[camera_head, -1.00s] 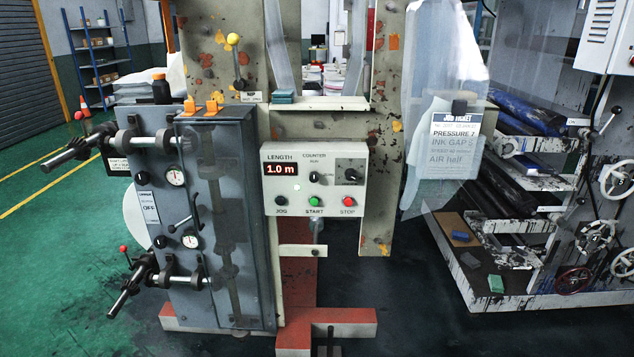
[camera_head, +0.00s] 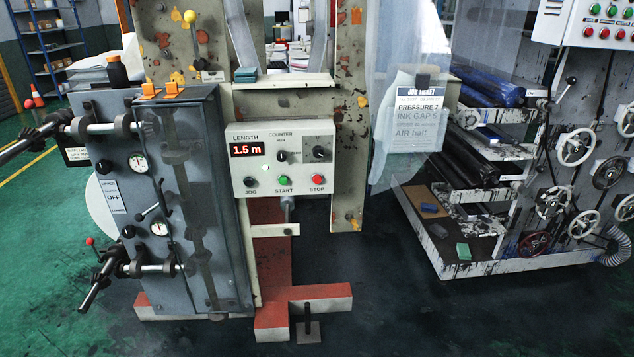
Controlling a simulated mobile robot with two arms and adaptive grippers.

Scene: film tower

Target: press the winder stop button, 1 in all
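The winder control box (camera_head: 285,157) is a pale panel on the machine frame, near the middle of the head view. Its red STOP button (camera_head: 317,181) is at the lower right of the panel. The green START button (camera_head: 285,181) and the dark JOG button (camera_head: 250,182) sit to its left. The red length display (camera_head: 247,149) reads 1.5 m. Nothing covers the buttons. Neither of my grippers is in view.
A red base (camera_head: 300,292) juts out below. A rack with handwheels (camera_head: 480,256) stands at the right. Dark floor (camera_head: 385,300) between them is clear.

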